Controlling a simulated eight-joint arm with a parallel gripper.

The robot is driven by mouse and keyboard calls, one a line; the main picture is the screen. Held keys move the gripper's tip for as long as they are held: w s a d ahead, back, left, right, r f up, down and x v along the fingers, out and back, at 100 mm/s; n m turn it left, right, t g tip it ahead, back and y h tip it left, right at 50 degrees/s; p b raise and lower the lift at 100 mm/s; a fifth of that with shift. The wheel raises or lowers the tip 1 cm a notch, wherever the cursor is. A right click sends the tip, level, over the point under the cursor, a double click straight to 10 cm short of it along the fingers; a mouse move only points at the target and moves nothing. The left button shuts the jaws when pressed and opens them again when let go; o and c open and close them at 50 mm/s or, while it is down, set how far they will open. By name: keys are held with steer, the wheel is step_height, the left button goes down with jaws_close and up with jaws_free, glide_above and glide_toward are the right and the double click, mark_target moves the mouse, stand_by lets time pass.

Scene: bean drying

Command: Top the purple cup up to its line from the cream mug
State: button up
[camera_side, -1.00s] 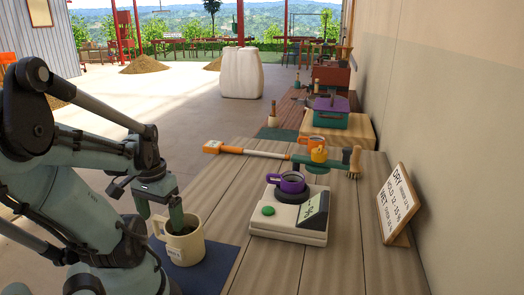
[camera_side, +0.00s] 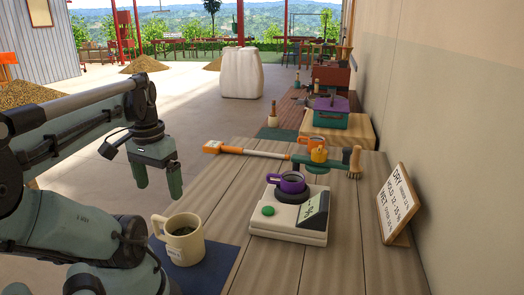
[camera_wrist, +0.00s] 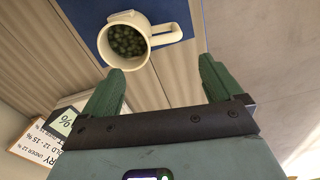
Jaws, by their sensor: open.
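The cream mug (camera_side: 183,243) stands upright on a blue mat (camera_side: 212,256) at the near left of the table. In the wrist view the cream mug (camera_wrist: 126,40) holds green beans, and its handle points right. The purple cup (camera_side: 292,184) sits on the dark pan of a white scale (camera_side: 289,222); its contents look dark and its line cannot be made out. My gripper (camera_side: 159,194) hangs above and behind the mug, clear of it. In the wrist view my gripper (camera_wrist: 160,75) has its two green fingers apart with nothing between them.
A sign (camera_side: 397,204) stands at the table's right edge. An orange cup (camera_side: 312,143) and an orange-handled tool (camera_side: 248,151) are beyond the scale. Bare table planks lie between the mat and the scale.

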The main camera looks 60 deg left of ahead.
steer(key=w+d+f+m+t+y, duration=0.15)
steer(key=w+d+m+t, duration=0.35)
steer(key=w, duration=0.8)
steer(key=w+d+m+t+h, duration=0.2)
steer(key=w+d, duration=0.4)
steer(key=d, duration=0.6)
steer(key=shift+w+d+f, duration=0.15)
steer(key=shift+d+f, duration=0.05)
steer(key=shift+f, duration=0.05)
steer(key=shift+o, duration=0.3)
steer(key=shift+a, duration=0.15)
steer(key=s+a+n+g, duration=0.2)
steer(key=s+a, duration=0.3)
steer(key=s, duration=0.1)
steer(key=s+a+r+n+g, duration=0.1)
steer(key=s+a+n+g, duration=0.1)
steer(key=s+a, duration=0.4)
steer(key=s+a+r+n+g, duration=0.1)
steer(key=s+a+n+g, duration=0.2)
steer(key=s+a, duration=0.3)
steer(key=shift+s+a, duration=0.25)
steer(key=shift+s, duration=0.85)
steer(key=shift+f, duration=5.95)
